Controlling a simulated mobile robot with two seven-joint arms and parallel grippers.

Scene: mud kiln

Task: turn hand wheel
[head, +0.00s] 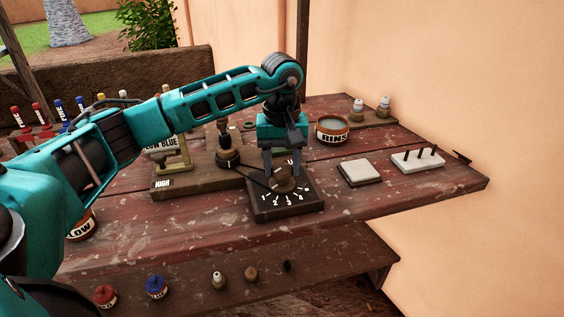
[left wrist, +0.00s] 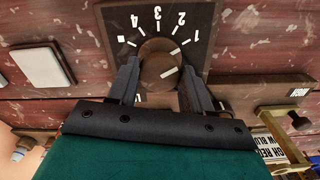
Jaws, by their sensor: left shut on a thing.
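The hand wheel (head: 284,183) is a round brown knob on a dark square plate (head: 285,208) with white numbers along its front edge. The plate lies on the red wooden table. My left gripper (head: 282,172) reaches down from above with one finger on each side of the knob, and is shut on it. In the left wrist view the knob (left wrist: 160,60) sits between the two fingertips (left wrist: 160,88), with a white pointer line on its top. The numbers 1 to 4 and a small white square show around it. My right gripper is in neither view.
A wooden stand (head: 190,182) with a metal post is left of the plate. A pale square block (head: 360,172) and a white pegged block (head: 418,160) lie to the right. The "RINS" bowl (head: 332,131) stands behind. Small bottles (head: 157,287) stand on the lower shelf.

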